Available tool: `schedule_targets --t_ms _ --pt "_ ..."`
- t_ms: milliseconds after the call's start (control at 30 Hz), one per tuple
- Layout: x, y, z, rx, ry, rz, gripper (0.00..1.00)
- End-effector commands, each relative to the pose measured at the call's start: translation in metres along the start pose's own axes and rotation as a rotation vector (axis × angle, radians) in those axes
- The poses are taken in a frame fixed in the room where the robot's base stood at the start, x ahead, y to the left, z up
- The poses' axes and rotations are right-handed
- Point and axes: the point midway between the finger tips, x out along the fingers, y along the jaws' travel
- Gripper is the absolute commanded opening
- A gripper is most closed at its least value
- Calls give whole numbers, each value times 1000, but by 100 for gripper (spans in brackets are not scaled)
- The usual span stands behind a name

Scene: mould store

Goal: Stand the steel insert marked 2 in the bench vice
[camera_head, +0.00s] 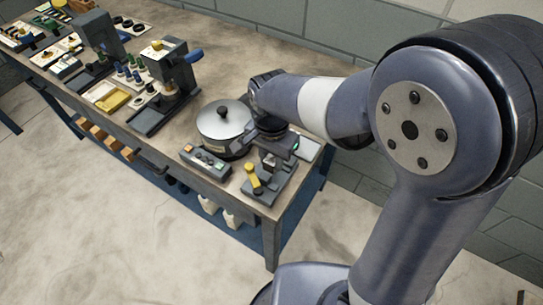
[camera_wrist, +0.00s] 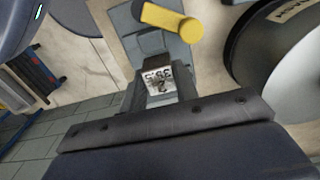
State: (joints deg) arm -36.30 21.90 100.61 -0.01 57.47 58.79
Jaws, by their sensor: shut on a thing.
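The steel insert marked 2 (camera_wrist: 157,82) shows in the wrist view as a small pale face with dark digits, upside down. My gripper (camera_head: 272,152) is shut on it, with its dark body across the lower wrist view. The bench vice (camera_head: 268,190) is grey with a yellow handle, at the near right corner of the bench. It also shows in the wrist view (camera_wrist: 165,45), just beyond the insert. My gripper is directly over the vice. The insert's lower end is hidden, so I cannot tell whether it touches the vice or sits between its jaws.
A round steel vessel with a lidded top (camera_head: 222,122) stands close left of my gripper. A grey control box (camera_head: 205,161) lies left of the vice. Presses (camera_head: 165,85) and small parts fill the bench's far left. A block wall (camera_head: 325,45) runs behind.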

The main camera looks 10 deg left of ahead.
Motion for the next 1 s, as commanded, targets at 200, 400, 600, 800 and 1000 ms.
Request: schedule_targets --t_ms 200,400,600,800,1000 --pt "5 0 0 0 0 0 0" --pt "9 0 0 0 0 0 0" --pt "13 0 0 0 0 0 0" --pt "17 0 0 0 0 0 0" --pt "21 0 0 0 0 0 0"
